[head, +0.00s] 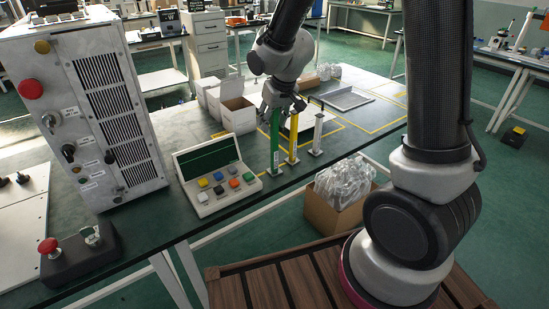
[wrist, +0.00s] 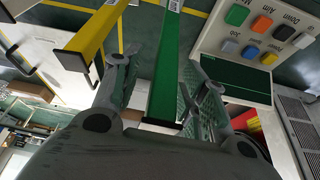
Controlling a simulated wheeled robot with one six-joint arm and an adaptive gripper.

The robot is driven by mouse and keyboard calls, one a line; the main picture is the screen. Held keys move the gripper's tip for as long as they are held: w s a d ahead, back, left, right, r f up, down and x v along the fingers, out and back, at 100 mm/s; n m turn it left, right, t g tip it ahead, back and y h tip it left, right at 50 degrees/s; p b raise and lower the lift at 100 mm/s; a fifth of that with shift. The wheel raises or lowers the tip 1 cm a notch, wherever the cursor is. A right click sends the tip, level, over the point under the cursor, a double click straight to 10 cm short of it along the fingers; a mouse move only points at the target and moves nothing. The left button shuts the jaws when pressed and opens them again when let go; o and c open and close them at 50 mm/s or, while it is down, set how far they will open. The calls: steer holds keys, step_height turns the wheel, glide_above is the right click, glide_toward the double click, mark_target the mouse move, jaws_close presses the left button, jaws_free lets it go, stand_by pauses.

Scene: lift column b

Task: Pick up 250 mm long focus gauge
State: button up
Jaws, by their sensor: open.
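Three upright gauges stand in a row near the table's front edge: a green one (head: 275,140), the tallest, a yellow one (head: 293,135) and a whitish one (head: 318,133). I cannot read a length on any of them. My gripper (head: 281,104) is open at the top of the green gauge. In the wrist view the green gauge (wrist: 170,55) runs between the two spread fingers of my gripper (wrist: 166,72), with gaps visible on both sides. The yellow gauge (wrist: 95,37) is just outside the left finger.
A control box (head: 213,178) with coloured buttons lies left of the gauges. White open boxes (head: 238,116) stand behind them. A large grey cabinet (head: 95,100) is on the left. A carton with clear bags (head: 335,212) stands below the table edge.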

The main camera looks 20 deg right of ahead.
jaws_close()
steer(key=shift+r, duration=0.1)
